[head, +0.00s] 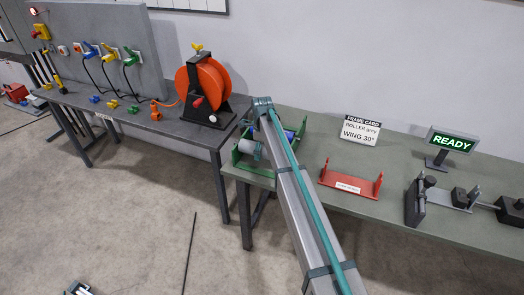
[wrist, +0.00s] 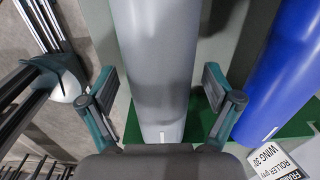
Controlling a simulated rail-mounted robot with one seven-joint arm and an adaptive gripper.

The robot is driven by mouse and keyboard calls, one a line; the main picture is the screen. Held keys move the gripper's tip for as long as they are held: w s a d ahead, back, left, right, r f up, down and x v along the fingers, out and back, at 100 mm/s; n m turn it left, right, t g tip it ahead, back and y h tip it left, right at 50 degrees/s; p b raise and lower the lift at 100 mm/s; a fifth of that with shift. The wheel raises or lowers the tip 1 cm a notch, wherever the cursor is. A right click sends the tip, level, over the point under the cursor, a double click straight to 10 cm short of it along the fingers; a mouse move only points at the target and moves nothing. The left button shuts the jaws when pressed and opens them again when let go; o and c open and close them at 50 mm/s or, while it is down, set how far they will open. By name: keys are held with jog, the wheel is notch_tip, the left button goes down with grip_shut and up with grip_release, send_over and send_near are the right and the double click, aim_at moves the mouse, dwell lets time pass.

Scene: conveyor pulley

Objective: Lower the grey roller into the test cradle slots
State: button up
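The grey roller (wrist: 155,60) lies beneath my gripper (wrist: 160,85) in the wrist view. The two fingers stand apart, one on each side of the roller, with visible gaps; the gripper is open and holds nothing. In the head view the grey roller's end (head: 250,149) shows in a green rack (head: 251,167) at the left of the green bench. My arm hides part of the rack, and my gripper cannot be made out there. A red cradle (head: 348,187) with a white label and two uprights stands empty right of my arm; its label is too small to read.
A blue roller (wrist: 285,60) lies right of the grey one. A frame card (head: 360,131) reads "ROLLER grey, WING 30°". A READY display (head: 452,142) and a dark clamp fixture (head: 415,201) stand at the right. An orange reel (head: 201,84) is on the left table.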

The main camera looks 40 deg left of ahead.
grip_shut()
jog(key=shift+r, duration=0.15)
dwell(0.4)
jog(key=shift+r+p, duration=0.35)
jog(key=shift+r, duration=0.45)
jog(key=d+r+p, duration=0.1)
jog(key=r, duration=0.1)
jog(key=d+r, duration=0.2)
jog(key=s+d+r+p, duration=0.1)
jog(key=r, duration=0.2)
jog(key=shift+d+r+p, duration=0.1)
jog(key=shift+d+p, duration=0.25)
jog(key=shift+d, duration=0.05)
jog(key=s+d+r+p, duration=0.1)
jog(key=d+r, duration=0.3)
jog(key=d, duration=0.4)
jog(key=shift+s+d+p, duration=0.35)
jog(key=shift+s+p, duration=0.05)
jog(key=shift+s, duration=0.3)
